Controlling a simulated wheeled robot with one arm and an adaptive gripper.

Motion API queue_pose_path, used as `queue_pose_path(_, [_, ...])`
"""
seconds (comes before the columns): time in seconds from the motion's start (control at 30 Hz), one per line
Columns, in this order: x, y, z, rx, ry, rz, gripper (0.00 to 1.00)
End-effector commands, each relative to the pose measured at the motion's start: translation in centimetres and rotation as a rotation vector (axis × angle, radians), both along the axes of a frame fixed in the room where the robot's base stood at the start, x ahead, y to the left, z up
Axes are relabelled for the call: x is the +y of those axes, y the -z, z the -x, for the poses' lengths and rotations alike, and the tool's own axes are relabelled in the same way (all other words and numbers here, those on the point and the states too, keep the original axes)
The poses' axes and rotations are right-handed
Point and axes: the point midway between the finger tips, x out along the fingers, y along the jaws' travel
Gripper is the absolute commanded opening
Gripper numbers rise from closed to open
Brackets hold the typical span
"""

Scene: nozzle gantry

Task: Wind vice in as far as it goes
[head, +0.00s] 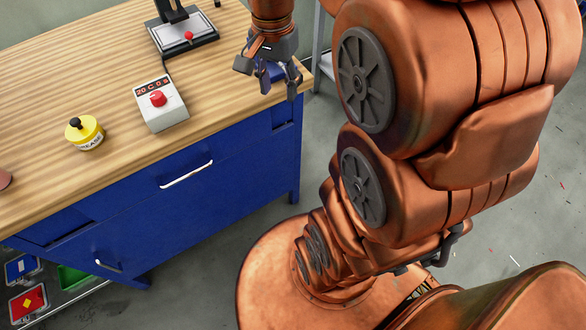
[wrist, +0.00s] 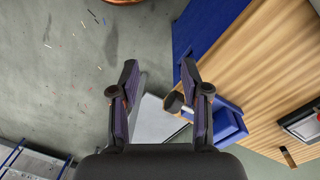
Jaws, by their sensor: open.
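The vice (wrist: 230,124) is a blue body at the corner of the wooden bench in the wrist view, partly hidden by my right finger. A dark round knob (wrist: 173,101) shows beside that finger, towards the gap between the fingers; it looks like the end of the vice's handle. My gripper (wrist: 159,70) is open, with nothing held between its fingertips. In the head view my gripper (head: 278,88) hangs at the bench's right corner and hides most of the vice. Whether a finger touches the knob I cannot tell.
Blue drawers (head: 190,185) are below. Grey floor lies open beyond the bench corner.

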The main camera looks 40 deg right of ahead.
Motion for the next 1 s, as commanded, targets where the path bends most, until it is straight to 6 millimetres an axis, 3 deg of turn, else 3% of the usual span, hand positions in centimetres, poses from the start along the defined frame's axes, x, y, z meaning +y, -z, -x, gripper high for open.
queue_pose_path(0.4, [4.0, 0.5, 5.3, 0.021, -0.365, -0.031, 0.46])
queue_pose_path(1.0, [7.7, 2.3, 13.2, 0.054, -0.885, -0.085, 0.46])
